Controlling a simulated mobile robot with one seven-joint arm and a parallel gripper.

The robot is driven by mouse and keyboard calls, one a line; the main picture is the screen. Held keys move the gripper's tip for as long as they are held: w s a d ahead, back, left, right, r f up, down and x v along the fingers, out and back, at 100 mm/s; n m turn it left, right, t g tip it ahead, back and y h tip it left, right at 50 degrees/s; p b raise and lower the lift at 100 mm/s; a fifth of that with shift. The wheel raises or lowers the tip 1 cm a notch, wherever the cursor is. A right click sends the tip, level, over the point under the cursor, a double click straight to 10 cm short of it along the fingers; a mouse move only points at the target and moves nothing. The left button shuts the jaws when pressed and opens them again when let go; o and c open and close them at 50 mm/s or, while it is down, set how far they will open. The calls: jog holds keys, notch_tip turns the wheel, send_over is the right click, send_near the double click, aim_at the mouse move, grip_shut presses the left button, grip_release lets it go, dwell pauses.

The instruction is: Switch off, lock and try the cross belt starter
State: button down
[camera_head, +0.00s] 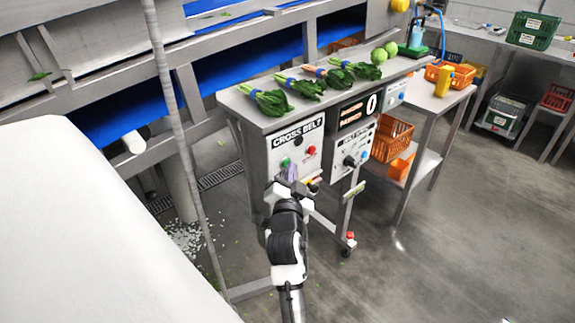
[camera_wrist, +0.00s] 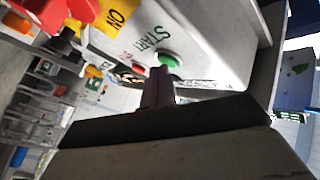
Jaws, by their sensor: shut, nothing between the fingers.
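The cross belt starter (camera_head: 283,144) is a light grey box under the metal counter, labelled CROSS BELT. A yellow plate (camera_wrist: 100,42) marked ON and a red part (camera_wrist: 68,12) are at upper left. My gripper (camera_head: 290,167) is shut and empty in front of the box. Its fingertips (camera_wrist: 158,72) are at the green button; I cannot tell whether they touch. No padlock is recognisable.
Bunched greens (camera_head: 272,102) lie on the counter above. Orange crates (camera_head: 392,138) are beyond. A pole (camera_head: 170,100) rises at the left. Floor is clear at right.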

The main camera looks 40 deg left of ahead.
jog(key=shift+a, duration=0.1)
dwell(0.5)
jog(key=shift+d, duration=0.85)
jog(key=shift+d, duration=0.1)
jog(key=d, duration=0.1)
jog(key=d+p, duration=0.1)
jog(key=d, duration=0.2)
jog(key=shift+s+d+p, duration=0.25)
jog(key=shift+d+p, duration=0.15)
dwell(0.3)
